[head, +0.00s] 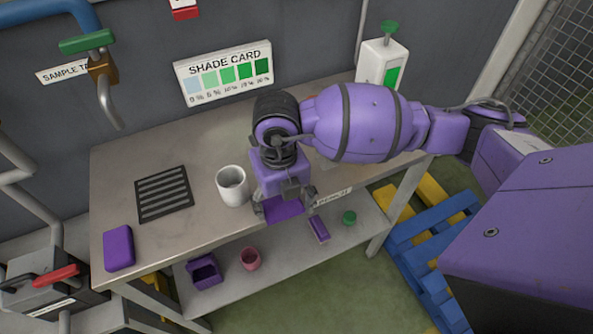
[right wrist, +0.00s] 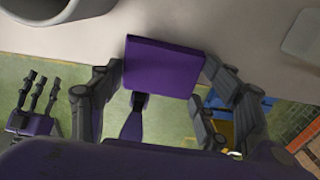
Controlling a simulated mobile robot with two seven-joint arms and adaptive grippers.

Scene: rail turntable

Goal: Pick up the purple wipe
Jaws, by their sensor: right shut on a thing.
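The purple wipe (head: 285,211) is a flat purple square at the front edge of the steel table (head: 200,213), right of the white mug (head: 232,185). My right gripper (head: 287,206) is shut on it, with fingers on both sides. In the right wrist view the wipe (right wrist: 163,67) sits between the dark fingers, seen almost whole. I cannot tell whether it still touches the table. A dark-fingered gripper, my left one (right wrist: 37,95), shows at the left of the right wrist view. Its jaw state is unclear.
A second purple pad (head: 118,248) lies at the table's left end, near a black slotted mat (head: 164,194). The lower shelf holds a purple bin (head: 204,272), a pink cup (head: 250,259) and a green item (head: 349,217). A blue pallet (head: 415,250) stands right.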

